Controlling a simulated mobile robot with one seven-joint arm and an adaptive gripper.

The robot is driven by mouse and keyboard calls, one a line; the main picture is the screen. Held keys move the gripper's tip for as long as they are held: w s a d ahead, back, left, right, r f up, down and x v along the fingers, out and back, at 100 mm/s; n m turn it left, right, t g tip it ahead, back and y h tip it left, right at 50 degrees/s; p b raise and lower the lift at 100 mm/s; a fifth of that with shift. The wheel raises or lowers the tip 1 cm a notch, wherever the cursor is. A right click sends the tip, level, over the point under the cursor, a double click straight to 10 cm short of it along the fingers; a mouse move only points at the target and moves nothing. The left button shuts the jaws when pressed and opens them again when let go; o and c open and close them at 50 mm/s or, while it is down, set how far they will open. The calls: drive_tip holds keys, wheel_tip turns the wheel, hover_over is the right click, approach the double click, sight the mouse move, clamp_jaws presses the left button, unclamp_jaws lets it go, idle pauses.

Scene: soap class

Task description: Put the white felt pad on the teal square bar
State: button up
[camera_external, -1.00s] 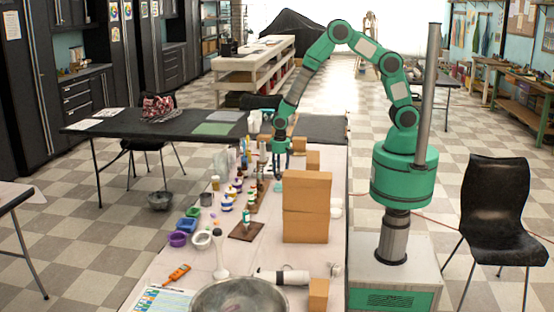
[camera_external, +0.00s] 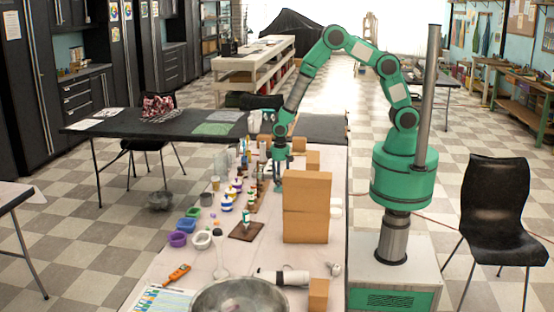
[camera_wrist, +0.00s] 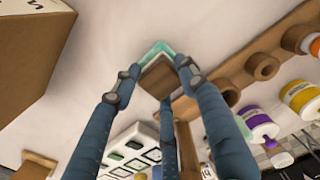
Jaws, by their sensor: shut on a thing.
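In the wrist view the fingers of my gripper (camera_wrist: 154,80) are closed around a square piece (camera_wrist: 159,76) that looks brown here. I cannot tell for sure that it is the white felt pad. The teal square bar (camera_wrist: 157,47) shows as a pale teal edge and corner just beyond this piece, largely covered by it. I cannot tell whether the two touch. In the external view my gripper (camera_external: 278,182) is low over the table, left of the stacked cardboard boxes; the held piece and the bar cannot be made out there.
Cardboard boxes (camera_external: 307,205) stand close to the right of my gripper. A wooden rack (camera_wrist: 240,65), paint jars (camera_wrist: 258,122) and a white tray with square cells (camera_wrist: 135,150) are nearby. Bare tabletop (camera_wrist: 110,40) shows beside the bar.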

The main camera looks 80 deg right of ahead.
drive_tip(key=shift+f, duration=0.15)
drive_tip(key=o, duration=1.2)
drive_tip(key=shift+c, duration=0.2)
wheel_tip(320, 180, up, 12)
drive_tip(key=p, duration=0.2)
